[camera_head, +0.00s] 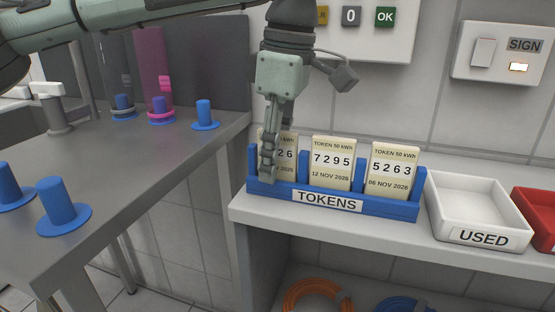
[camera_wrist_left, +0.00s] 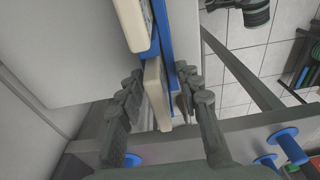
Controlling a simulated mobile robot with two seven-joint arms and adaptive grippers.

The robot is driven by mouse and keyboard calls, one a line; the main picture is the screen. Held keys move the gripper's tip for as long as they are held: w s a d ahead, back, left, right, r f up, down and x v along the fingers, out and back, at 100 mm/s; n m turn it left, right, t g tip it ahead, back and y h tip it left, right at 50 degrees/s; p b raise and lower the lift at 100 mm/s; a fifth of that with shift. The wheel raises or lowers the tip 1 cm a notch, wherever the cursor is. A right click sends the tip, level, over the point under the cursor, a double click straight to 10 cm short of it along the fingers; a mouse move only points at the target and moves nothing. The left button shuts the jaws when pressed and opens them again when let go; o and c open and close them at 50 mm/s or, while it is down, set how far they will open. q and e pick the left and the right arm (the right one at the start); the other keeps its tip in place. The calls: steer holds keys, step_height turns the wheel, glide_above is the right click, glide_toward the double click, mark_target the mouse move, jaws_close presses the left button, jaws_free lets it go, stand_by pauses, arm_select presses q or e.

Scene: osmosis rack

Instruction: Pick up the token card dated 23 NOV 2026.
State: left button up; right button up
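A blue TOKENS rack (camera_head: 375,206) holds three cream token cards upright. The left card (camera_head: 289,150) is partly hidden behind my left gripper (camera_head: 268,172); only "26" and the end of a date in 2026 show, and its day is covered. The middle card (camera_head: 332,163) reads 7295, 12 NOV 2026. The right card (camera_head: 393,172) reads 5263, 06 NOV 2026. My left gripper points down at the left card. In the left wrist view its fingers (camera_wrist_left: 158,90) stand apart on either side of that card (camera_wrist_left: 155,92), with a gap showing. My right gripper is not in view.
A white USED tray (camera_head: 466,206) stands right of the rack, with a red tray (camera_head: 537,218) beyond it. A metal counter (camera_head: 150,155) with blue pegs (camera_head: 204,114) lies to the left. Wall panels with OK (camera_head: 384,17) and SIGN (camera_head: 524,45) hang behind.

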arm_select(q)
jaws_close()
steer(key=shift+r, duration=0.15)
